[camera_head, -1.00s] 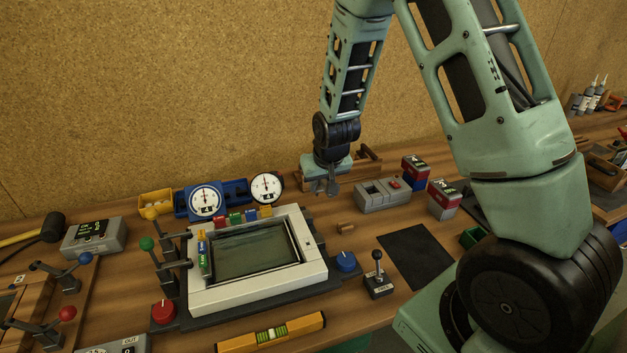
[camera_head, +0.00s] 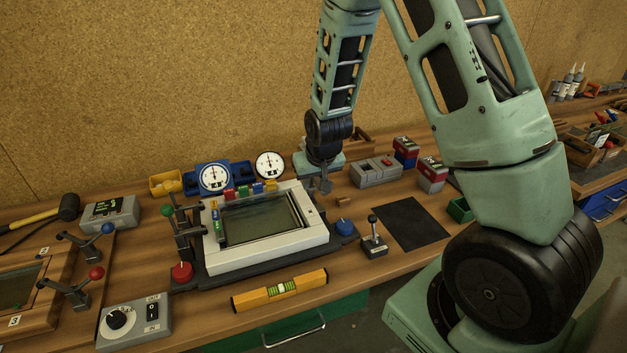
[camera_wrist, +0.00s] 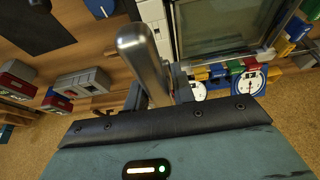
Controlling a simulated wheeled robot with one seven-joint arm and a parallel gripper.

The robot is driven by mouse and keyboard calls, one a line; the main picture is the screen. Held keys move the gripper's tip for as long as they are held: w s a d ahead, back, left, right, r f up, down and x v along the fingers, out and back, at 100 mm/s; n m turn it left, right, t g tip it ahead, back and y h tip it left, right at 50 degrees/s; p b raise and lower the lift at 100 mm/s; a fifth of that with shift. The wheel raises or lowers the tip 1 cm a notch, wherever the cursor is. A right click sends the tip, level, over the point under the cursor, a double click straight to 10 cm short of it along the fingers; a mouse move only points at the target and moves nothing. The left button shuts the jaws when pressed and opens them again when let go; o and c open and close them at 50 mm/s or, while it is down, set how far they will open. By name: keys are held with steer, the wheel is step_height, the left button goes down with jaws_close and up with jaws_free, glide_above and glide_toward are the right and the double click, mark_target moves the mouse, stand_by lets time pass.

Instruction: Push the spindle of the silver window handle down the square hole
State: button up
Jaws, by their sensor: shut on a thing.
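The silver window handle (camera_wrist: 145,62) fills the middle of the wrist view, its rounded grip pointing away from my gripper (camera_wrist: 160,98). My gripper is shut on it. In the head view my gripper (camera_head: 324,186) hangs low beside the far right corner of the white window frame (camera_head: 310,236). The square hole (camera_head: 309,211) shows as a small dark spot on the frame's right side; my gripper is apart from it, up and to the right in the picture. The spindle is hidden in both views. The frame (camera_wrist: 152,12) also shows beyond the handle.
Colored blocks (camera_head: 243,191) and two dials (camera_head: 214,177) stand behind the frame. A blue knob (camera_head: 343,226) and a small lever (camera_head: 373,236) stand to its right. A grey box (camera_head: 375,172) is right of my gripper. A black mat (camera_head: 411,223) lies bare.

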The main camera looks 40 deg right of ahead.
steer(key=b, duration=0.4)
glide_above(312, 215)
steer(key=s, duration=0.1)
steer(key=shift+s+a+f, duration=0.1)
steer(key=shift+a+f, duration=0.05)
steer(key=shift+f, duration=2.65)
steer(key=shift+f+b, duration=2.15)
steer(key=shift+f, duration=0.1)
steer(key=o, duration=1.1)
steer(key=v, duration=1.7)
steer(key=shift+a+r+p, duration=0.1)
steer(key=shift+r+p, duration=0.15)
steer(key=shift+p, duration=0.15)
